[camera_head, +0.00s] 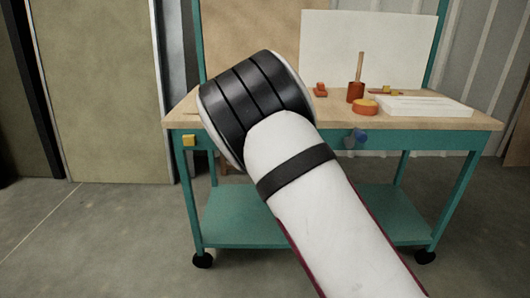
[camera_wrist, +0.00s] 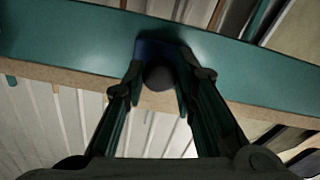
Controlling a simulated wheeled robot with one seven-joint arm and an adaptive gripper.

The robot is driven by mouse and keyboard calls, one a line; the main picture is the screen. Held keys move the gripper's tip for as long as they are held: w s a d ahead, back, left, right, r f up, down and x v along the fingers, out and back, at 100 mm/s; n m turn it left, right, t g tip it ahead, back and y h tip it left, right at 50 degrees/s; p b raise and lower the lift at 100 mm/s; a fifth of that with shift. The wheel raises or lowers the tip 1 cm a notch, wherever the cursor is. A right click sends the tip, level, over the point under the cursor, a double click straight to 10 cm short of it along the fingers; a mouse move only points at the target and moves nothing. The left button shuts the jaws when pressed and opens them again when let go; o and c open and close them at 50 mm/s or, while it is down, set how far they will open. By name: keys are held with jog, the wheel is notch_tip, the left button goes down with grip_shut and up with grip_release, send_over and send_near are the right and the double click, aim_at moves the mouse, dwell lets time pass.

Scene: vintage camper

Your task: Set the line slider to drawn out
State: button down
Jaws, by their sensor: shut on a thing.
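In the wrist view a dark round knob (camera_wrist: 159,78) stands in front of a dark blue mount (camera_wrist: 150,48) on the bench's teal front rail. I take it to be the line slider, but how far it is drawn out I cannot tell. My gripper (camera_wrist: 160,88) is shut on the knob, one finger on each side. In the head view my arm hides the gripper. A small blue and grey fitting (camera_head: 358,136) shows on the rail right of my arm; whether it is the same piece I cannot tell.
The teal bench (camera_head: 450,139) has a wooden top and a lower shelf. On it are a brown cup with a stick (camera_head: 355,92), an orange round piece (camera_head: 365,106) and a white slab (camera_head: 425,106). Floor at left is clear.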

jog(key=shift+s+d+b, duration=0.1)
jog(key=shift+d+b, duration=0.2)
jog(key=shift+d, duration=1.6)
jog(key=c, duration=1.3)
grip_release()
jog(key=s, duration=1.2)
jog(key=shift+a, duration=0.25)
